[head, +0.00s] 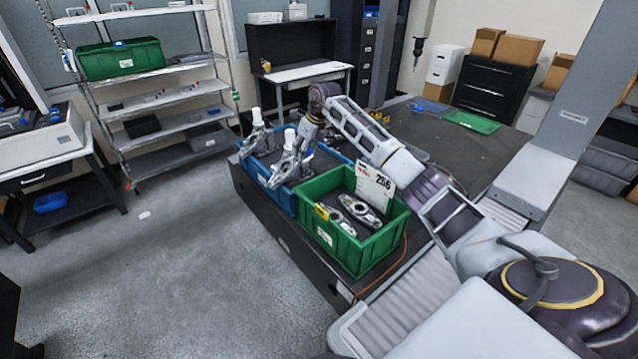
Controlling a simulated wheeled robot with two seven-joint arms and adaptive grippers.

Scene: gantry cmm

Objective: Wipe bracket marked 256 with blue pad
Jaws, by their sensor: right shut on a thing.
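A green crate (350,256) stands on the dark table edge in the middle. It holds silver metal brackets (362,211) and a white card (375,188) reading 256. Behind it is a blue crate (283,200) with upright grey metal parts with white tops (257,135). My right arm reaches over from the right, and my right gripper (299,150) points down at the blue crate. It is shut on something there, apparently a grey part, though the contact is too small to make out. I cannot make out a blue pad. My left gripper is not in view.
The dark machine table (470,150) carries a green mat (472,122) and a blue item (430,106). A grey gantry upright (560,130) rises at right. Shelves (165,100) with a green bin (120,60) stand back left. The floor at left is mostly clear.

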